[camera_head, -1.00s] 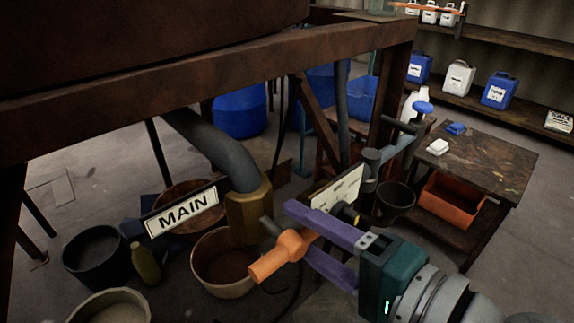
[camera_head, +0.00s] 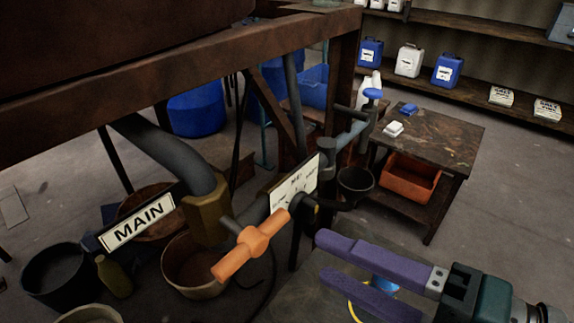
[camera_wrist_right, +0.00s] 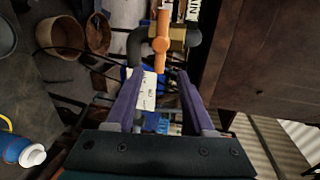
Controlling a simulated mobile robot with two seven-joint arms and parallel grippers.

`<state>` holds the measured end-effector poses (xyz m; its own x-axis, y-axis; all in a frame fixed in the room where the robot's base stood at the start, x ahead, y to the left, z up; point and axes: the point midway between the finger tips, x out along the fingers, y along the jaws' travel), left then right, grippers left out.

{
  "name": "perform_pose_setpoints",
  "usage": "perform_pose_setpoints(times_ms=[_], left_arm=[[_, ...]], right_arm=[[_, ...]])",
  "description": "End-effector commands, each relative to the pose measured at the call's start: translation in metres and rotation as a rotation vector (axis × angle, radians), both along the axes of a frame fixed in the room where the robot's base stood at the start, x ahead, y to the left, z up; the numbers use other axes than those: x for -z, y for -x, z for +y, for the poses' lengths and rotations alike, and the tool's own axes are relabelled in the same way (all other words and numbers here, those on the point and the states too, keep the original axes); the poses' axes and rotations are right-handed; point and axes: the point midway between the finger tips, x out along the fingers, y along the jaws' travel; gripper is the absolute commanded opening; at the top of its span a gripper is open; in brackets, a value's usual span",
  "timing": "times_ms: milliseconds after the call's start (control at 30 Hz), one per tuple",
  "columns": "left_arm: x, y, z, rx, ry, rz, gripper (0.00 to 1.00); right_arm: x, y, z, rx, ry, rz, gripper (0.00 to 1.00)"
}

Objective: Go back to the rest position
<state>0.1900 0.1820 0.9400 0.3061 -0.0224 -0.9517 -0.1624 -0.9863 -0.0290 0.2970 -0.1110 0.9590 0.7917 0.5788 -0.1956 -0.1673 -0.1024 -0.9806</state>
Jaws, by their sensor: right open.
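My right gripper (camera_head: 335,262) has purple fingers and stands open and empty at the lower right of the head view. It is to the right of the orange valve handle (camera_head: 250,245), apart from it. In the right wrist view the open fingers (camera_wrist_right: 158,105) point toward the orange handle (camera_wrist_right: 161,45), with a gap between them. The handle sits on the pipework beside the MAIN sign (camera_head: 137,222). My left gripper is not in view.
A rusty frame (camera_head: 190,85) crosses the upper left. Buckets (camera_head: 190,275) stand on the floor below the pipe outlet. A small table (camera_head: 435,140) with an orange bin (camera_head: 410,178) stands at right. A blue bottle with a white cap (camera_wrist_right: 20,150) shows in the wrist view.

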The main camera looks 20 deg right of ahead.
Motion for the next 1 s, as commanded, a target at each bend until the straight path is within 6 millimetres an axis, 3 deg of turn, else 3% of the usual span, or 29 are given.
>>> perform_pose_setpoints(times_ms=[167, 267, 400, 533, 667, 800, 967, 1000], left_arm=[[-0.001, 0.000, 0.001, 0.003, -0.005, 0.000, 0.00], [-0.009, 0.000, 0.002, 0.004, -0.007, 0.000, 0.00], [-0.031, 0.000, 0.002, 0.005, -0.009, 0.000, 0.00], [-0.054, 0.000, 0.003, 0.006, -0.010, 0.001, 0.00], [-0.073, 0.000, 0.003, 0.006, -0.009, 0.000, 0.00], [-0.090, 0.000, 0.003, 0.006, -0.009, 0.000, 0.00], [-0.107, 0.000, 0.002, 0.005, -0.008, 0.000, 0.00], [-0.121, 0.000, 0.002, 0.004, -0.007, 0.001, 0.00]], right_arm=[[-0.001, 0.000, 0.002, -0.006, 0.008, -0.001, 0.53], [-0.008, 0.003, 0.014, -0.042, 0.073, -0.009, 0.53], [-0.027, 0.012, 0.042, -0.159, 0.319, -0.048, 0.53], [-0.045, 0.021, 0.046, -0.288, 0.656, -0.080, 0.53], [-0.057, 0.034, 0.020, -0.404, 0.979, -0.044, 0.53], [-0.070, 0.058, -0.021, -0.530, 1.240, 0.069, 0.53], [-0.089, 0.102, -0.068, -0.686, 1.418, 0.264, 0.53], [-0.104, 0.109, -0.074, -0.713, 1.438, 0.292, 0.53]])
